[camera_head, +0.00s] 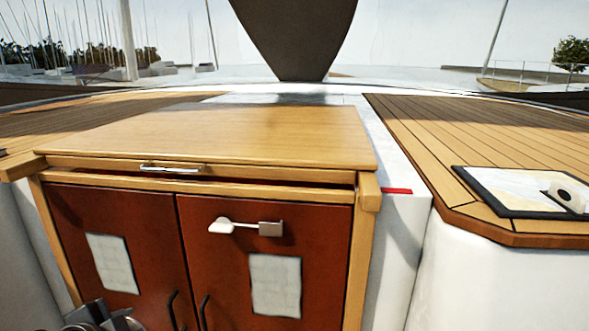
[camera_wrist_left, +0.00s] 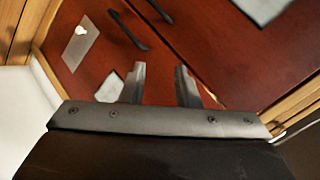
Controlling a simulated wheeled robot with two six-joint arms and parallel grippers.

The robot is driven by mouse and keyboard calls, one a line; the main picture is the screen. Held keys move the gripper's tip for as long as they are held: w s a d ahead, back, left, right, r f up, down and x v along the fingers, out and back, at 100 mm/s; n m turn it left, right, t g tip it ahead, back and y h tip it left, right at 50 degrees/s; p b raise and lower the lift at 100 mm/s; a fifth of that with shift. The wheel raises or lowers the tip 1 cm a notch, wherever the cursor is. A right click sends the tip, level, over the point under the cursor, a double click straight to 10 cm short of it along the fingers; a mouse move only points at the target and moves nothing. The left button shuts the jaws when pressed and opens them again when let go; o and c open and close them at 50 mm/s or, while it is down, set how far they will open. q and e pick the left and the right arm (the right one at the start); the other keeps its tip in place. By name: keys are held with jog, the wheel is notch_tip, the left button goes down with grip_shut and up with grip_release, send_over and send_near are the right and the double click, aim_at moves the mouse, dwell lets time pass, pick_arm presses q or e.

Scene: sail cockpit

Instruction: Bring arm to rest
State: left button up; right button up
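My left gripper (camera_head: 112,314) shows at the bottom left of the head view, partly cut off by the picture edge, in front of the left red-brown door (camera_head: 115,225). In the left wrist view my left gripper (camera_wrist_left: 160,68) has its two grey fingers apart with nothing between them. The red-brown doors fill the background beyond the fingers. My right arm and gripper are not in view.
A closed wooden hatch (camera_head: 215,135) with a metal handle (camera_head: 172,169) lies above the doors. The right door has a white latch (camera_head: 222,226), a paper (camera_head: 275,285) and a black handle (camera_head: 204,312). A teak bench (camera_head: 500,140) carries a framed panel (camera_head: 520,192).

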pick_arm(q)
jog(key=s+f+n+g+y, duration=0.1)
jog(key=s+f+n+g, duration=0.4)
jog(key=s+f, duration=0.7)
jog(key=s+f+n+g+y, duration=0.1)
jog(key=s+f+n+g, duration=0.2)
jog(key=s+f+n, duration=0.9)
notch_tip(320, 180, down, 24)
jog(key=s+a+m+b, duration=0.1)
jog(key=s+m, duration=0.2)
jog(key=m, duration=0.2)
jog(key=s+d+f+g+b, duration=0.1)
jog(key=s+f+g, duration=0.1)
jog(key=s+f, duration=1.2)
notch_tip(320, 180, down, 2)
jog(key=shift+s+f+h, duration=0.1)
jog(key=shift+s+h, duration=0.15)
jog(key=shift+h, duration=0.05)
jog(key=shift+o, duration=0.4)
